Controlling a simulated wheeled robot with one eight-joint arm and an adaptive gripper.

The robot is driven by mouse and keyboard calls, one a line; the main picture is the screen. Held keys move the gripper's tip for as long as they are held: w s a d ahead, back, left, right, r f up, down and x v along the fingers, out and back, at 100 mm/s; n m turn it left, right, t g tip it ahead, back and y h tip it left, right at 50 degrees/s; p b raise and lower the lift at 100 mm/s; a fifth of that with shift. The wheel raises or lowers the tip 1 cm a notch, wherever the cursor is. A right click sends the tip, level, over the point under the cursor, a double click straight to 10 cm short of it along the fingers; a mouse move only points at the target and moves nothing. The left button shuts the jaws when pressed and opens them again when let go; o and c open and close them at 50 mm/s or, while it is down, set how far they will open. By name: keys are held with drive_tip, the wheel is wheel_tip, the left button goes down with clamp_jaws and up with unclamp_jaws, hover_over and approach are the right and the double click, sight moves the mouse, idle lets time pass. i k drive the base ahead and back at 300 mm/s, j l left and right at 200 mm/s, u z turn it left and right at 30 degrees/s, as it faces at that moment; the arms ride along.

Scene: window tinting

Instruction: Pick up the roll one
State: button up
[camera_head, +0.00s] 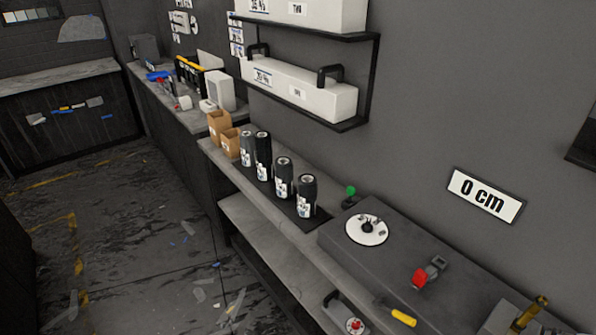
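Several dark upright rolls with white and blue labels stand in a row on the grey bench (212,151) along the right wall. From far to near they are the first roll (247,150), the second roll (263,157), the third roll (283,178) and the nearest roll (307,197). The second looks taller and blacker than the others. The label print is too small to read, so I cannot tell which is roll one. My gripper is not in view.
Two cardboard boxes (230,143) stand just behind the rolls. A wall shelf (345,122) with white boxes hangs above. A grey machine (395,262) with a white dial and red part is nearer. The floor (140,240) at left is open, with scattered scraps.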

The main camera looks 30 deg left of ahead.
sight(284, 166)
drive_tip(key=u, duration=1.5)
drive_tip(key=i+j+z, duration=0.15)
drive_tip(key=i+j, duration=0.15)
drive_tip(key=i+j+z, duration=0.2)
drive_tip(key=j, duration=0.35)
drive_tip(key=i, duration=0.1)
